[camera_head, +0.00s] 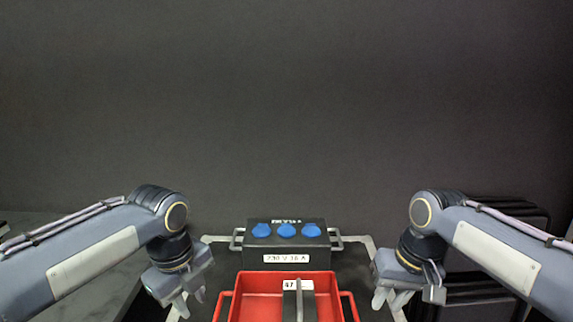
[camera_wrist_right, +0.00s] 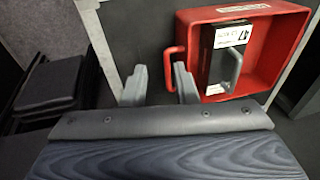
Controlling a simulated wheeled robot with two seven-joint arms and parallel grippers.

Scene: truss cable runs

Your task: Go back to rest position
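My left gripper (camera_head: 188,303) hangs at the lower left in the head view, left of the red tray, with its fingers apart and nothing between them. My right gripper (camera_head: 391,299) hangs at the lower right in the head view, right of the red tray, apart from it. In the right wrist view the right gripper's two fingers (camera_wrist_right: 160,88) are spread with a gap between them and hold nothing. Both arms are bent with the grippers pointing down.
A red tray (camera_head: 248,283) with side handles holds a black box with a grey handle (camera_head: 299,300). Behind it stands a black power box (camera_head: 257,246) with blue sockets, labelled 230 V 16 A. Black stacked items (camera_wrist_right: 52,88) are at the right side. The wall behind is plain.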

